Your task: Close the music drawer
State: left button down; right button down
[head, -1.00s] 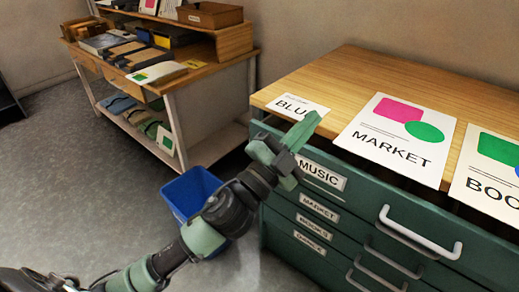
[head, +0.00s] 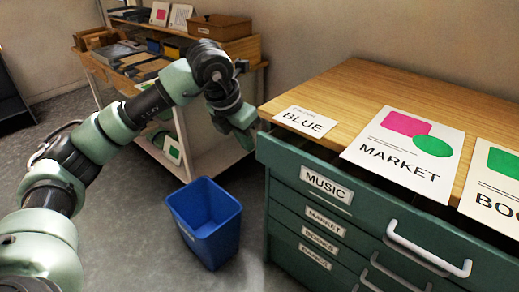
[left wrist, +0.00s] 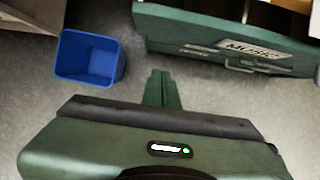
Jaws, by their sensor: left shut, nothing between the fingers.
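The green music drawer (head: 290,158), with a MUSIC label (head: 327,185) and a pale bar handle (head: 428,250), is the top drawer of the cabinet on the right. Its front stands out a little past the wooden top, with a dark gap behind its upper edge, so it is slightly open. It also shows in the left wrist view (left wrist: 190,25). My left gripper (head: 245,130) is shut and empty, left of the drawer's near corner and apart from its handle. Its green fingers (left wrist: 160,88) point toward the cabinet side in the left wrist view.
A blue bin (head: 205,225) stands on the floor left of the cabinet. MARKET (head: 405,155) and BLUE (head: 304,121) sheets lie on the wooden top (head: 350,90). A shelf table (head: 250,60) with books and boxes stands behind my arm. Lower labelled drawers look shut.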

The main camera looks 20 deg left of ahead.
aim_at(266, 155)
pick_arm(q)
jog(key=w+f, duration=0.2)
jog(key=f, duration=0.1)
jog(key=w+d+f, duration=0.1)
jog(key=w+f, duration=0.1)
jog(key=w+d+f, duration=0.1)
jog(key=w+f, duration=0.1)
jog(key=f, duration=0.1)
jog(key=shift+w+f, duration=0.1)
jog(key=shift+f, duration=0.25)
jog(key=shift+w+d, duration=0.15)
jog(key=shift+w, duration=0.35)
pick_arm(e)
jog(key=shift+r, duration=0.1)
jog(key=shift+w, duration=0.15)
